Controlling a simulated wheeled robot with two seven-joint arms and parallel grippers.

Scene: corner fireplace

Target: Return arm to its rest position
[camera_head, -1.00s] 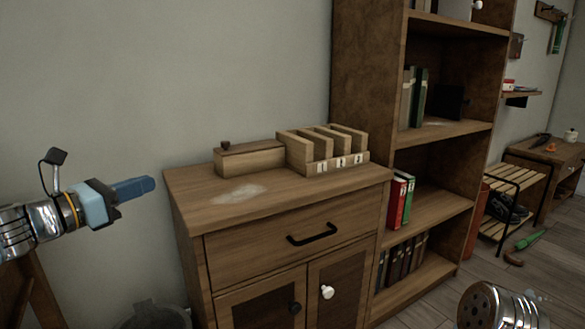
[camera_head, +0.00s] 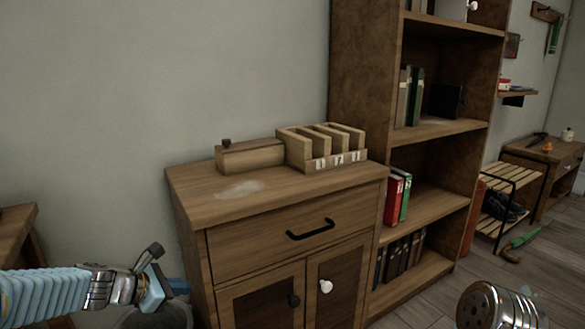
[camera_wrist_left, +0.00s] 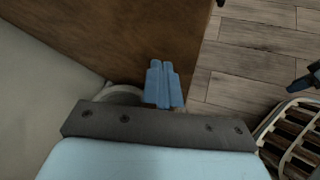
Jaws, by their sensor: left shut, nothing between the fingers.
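My left gripper (camera_head: 160,292) is low at the left of the head view, left of the wooden cabinet's front and apart from it. In the left wrist view its two blue fingers (camera_wrist_left: 164,82) lie side by side, shut with nothing between them. The fingers point down past the cabinet's brown side panel, and a grey round rim shows behind them. In the head view the fingers are partly hidden by the wrist. My right gripper is not in view; only a metal part of my own body shows at the lower right.
The wooden cabinet (camera_head: 215,205) carries a small wooden box (camera_head: 250,156) and a slotted wooden rack (camera_head: 322,163). A tall bookshelf (camera_head: 360,90) stands to its right. A grey bin (camera_head: 172,318) is beside the left gripper. A wooden piece of furniture (camera_head: 15,225) stands at the left edge.

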